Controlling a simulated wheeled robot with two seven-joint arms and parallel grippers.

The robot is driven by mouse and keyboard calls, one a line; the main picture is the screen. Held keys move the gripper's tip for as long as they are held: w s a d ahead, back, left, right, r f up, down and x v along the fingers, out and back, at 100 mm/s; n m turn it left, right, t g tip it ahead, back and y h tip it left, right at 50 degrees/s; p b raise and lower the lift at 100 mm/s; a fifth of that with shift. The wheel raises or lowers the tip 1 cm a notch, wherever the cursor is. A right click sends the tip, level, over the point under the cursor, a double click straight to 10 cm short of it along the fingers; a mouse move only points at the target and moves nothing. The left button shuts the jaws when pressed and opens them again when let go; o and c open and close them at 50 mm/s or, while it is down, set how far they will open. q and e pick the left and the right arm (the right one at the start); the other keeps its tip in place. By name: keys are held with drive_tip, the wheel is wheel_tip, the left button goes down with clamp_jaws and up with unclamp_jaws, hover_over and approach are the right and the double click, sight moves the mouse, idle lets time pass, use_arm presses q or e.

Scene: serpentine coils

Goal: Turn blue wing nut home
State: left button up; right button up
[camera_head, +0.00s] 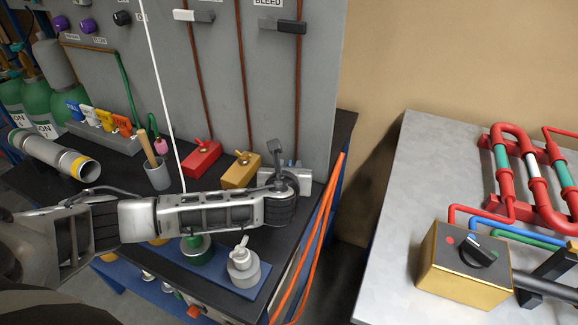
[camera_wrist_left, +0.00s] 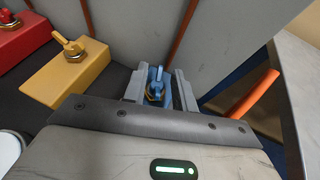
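The blue wing nut (camera_wrist_left: 157,78) stands upright on a blue block in the left wrist view, with a brass-coloured ring at its base. My left gripper (camera_wrist_left: 159,88) is open, with one grey finger on each side of the nut and a visible gap around it. Whether either finger touches the nut cannot be told. In the head view my left gripper (camera_head: 291,178) is over the bench's right end and hides the blue nut and most of its block. My right gripper is not in view.
A yellow block (camera_head: 241,170) and a red block (camera_head: 202,158), each with its own wing nut, stand left of the gripper. The grey panel (camera_head: 270,90) rises behind. Orange hoses (camera_head: 322,220) run past the bench's right edge. A cup (camera_head: 158,176) stands further left.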

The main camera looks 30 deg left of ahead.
use_arm(q)
clamp_jaws()
